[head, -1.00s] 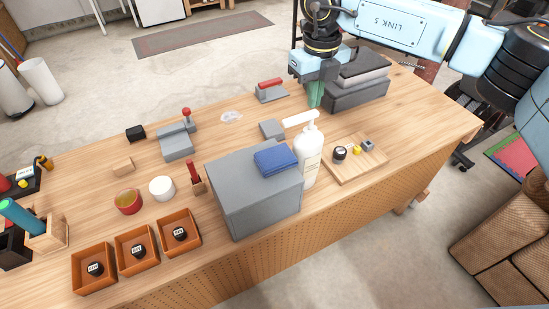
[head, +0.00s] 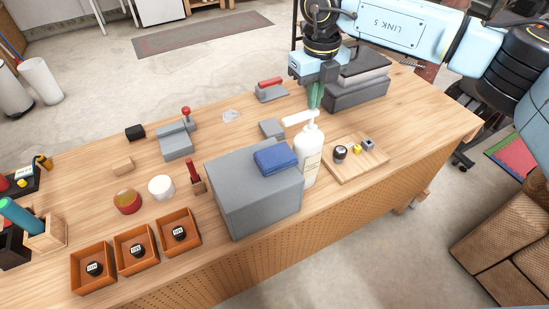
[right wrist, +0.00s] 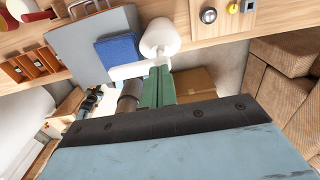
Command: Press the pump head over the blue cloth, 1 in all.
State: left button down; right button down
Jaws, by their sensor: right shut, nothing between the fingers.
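A white pump bottle (head: 309,168) stands upright on the table beside a grey box (head: 250,206). Its pump head (head: 301,118) sits on top, with the nozzle pointing left toward the box. A folded blue cloth (head: 275,161) lies on the box top; it also shows in the right wrist view (right wrist: 120,50). My right gripper (head: 314,103) is shut and empty, its green fingers pointing down just above and behind the pump head. In the right wrist view its fingertips (right wrist: 160,70) are close to the pump head (right wrist: 160,36); contact cannot be told. My left gripper is not in view.
A wooden board (head: 357,160) with small knobs lies right of the bottle. Orange trays (head: 137,250), a white jar (head: 161,188) and a red-handled tool (head: 196,178) are to the left.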

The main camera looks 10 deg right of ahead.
jog(key=shift+f+b, duration=0.75)
jog(key=shift+f, duration=0.55)
jog(key=shift+r, duration=0.1)
jog(key=shift+r+p, duration=0.95)
jog(key=shift+r, duration=0.6)
jog(key=shift+r, duration=0.1)
notch_tip(320, 180, up, 6)
jog(key=p, duration=0.3)
jog(key=shift+p, duration=0.3)
